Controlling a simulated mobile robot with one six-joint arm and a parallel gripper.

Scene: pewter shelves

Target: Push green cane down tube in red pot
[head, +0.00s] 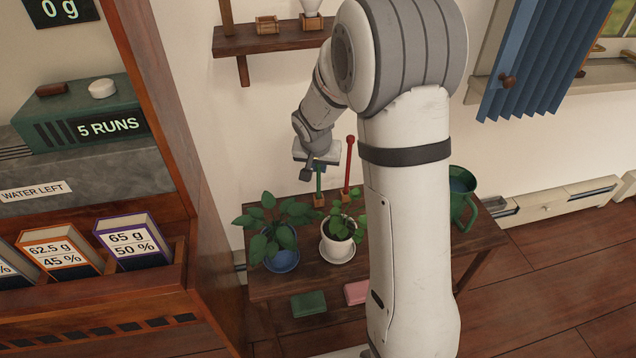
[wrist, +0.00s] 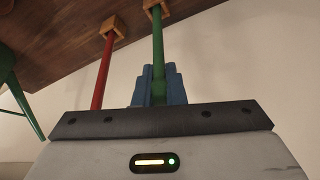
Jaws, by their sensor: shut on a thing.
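The green cane (head: 319,184) stands upright with its lower end at a small wooden block (head: 319,200) at the back of the plant table. My gripper (head: 313,164) is at its upper part. In the wrist view the blue fingers (wrist: 158,88) are shut on the green cane (wrist: 158,50), and its far end meets the block (wrist: 153,5). A red cane (head: 349,165) stands to the right in its own block (head: 347,194). A leafy plant is in a blue pot (head: 283,263), another in a white pot (head: 338,245). I see no red pot or tube; my arm hides part of the table.
A green watering can (head: 462,198) stands at the table's right end. A green pad (head: 309,304) and a pink pad (head: 357,292) lie at the front. A wooden cabinet (head: 190,170) rises close on the left. A wall shelf (head: 270,42) is above.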

